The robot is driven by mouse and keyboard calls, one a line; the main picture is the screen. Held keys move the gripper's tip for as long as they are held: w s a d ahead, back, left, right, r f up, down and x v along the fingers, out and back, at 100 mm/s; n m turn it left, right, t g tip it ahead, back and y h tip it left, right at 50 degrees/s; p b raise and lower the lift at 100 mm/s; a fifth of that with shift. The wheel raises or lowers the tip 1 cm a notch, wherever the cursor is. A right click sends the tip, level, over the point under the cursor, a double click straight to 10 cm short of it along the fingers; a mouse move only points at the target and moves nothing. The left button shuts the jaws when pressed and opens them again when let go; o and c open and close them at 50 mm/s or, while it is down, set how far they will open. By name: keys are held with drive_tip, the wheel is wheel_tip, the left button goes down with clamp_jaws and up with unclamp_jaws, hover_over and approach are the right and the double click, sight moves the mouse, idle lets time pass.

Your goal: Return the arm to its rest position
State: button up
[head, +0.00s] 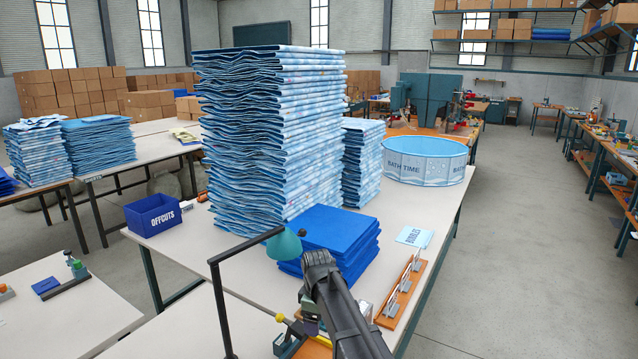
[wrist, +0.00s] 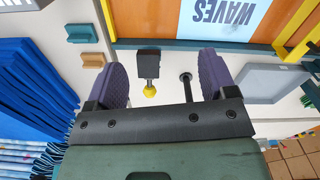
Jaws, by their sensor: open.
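My gripper (wrist: 163,78) shows in the wrist view with its two purple fingers wide apart and nothing held between them. Beyond the fingers, a black block with a yellow tip (wrist: 150,68) and a dark rod (wrist: 187,88) show in the gap; I cannot tell their distance. In the head view my black arm reaches up from the bottom edge, over the near part of the white table (head: 400,205). A bit of purple shows beside the arm there, but the fingertips are mostly hidden.
Tall stacks of folded blue sheets (head: 268,140) and a low dark blue stack (head: 335,240) stand close to my arm. A green lamp (head: 283,245), a wooden rack (head: 400,293) and a BUBBLES card (head: 414,236) are nearby. A WAVES card (wrist: 225,18) shows in the wrist view.

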drive_tip(key=s+d+f+m+b, duration=0.2)
drive_tip(key=s+d+m, duration=0.5)
drive_tip(key=s, duration=0.4)
drive_tip(key=s+d+f+m+b, duration=0.3)
drive_tip(key=s+d+m, duration=0.4)
drive_tip(key=s+d, duration=0.3)
drive_tip(key=shift+s+d+f, duration=0.2)
drive_tip(key=shift+s+d, duration=0.05)
drive_tip(key=shift+s, duration=1)
drive_tip(key=shift+o, duration=0.5)
